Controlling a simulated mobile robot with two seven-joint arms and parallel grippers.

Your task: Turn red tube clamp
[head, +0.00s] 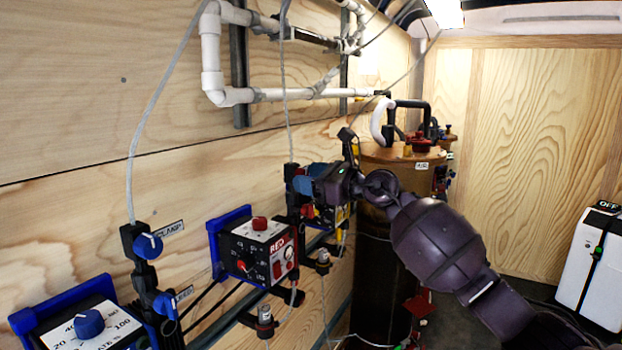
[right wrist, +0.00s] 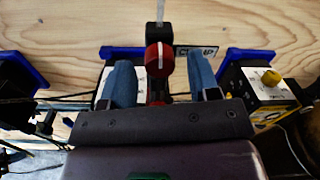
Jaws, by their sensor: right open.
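The red tube clamp knob (right wrist: 159,58) shows in the right wrist view, with a white line on its face, under a black tube holder (right wrist: 160,34) on the wooden wall. My right gripper (right wrist: 160,66) is open, with one blue finger on each side of the knob. A gap shows between the knob and each finger; how deep the knob sits between them is hard to tell. In the head view my right gripper (head: 300,181) is at the wall and hides the knob. My left gripper is not in view.
A RED control box (head: 258,248) in a blue bracket hangs left of my right gripper. A blue clamp knob (head: 147,246) and blue-knobbed box (head: 88,324) are nearer. A box with a yellow knob (right wrist: 272,77) is right of the gripper. A brown tank (head: 385,190) stands behind my right arm.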

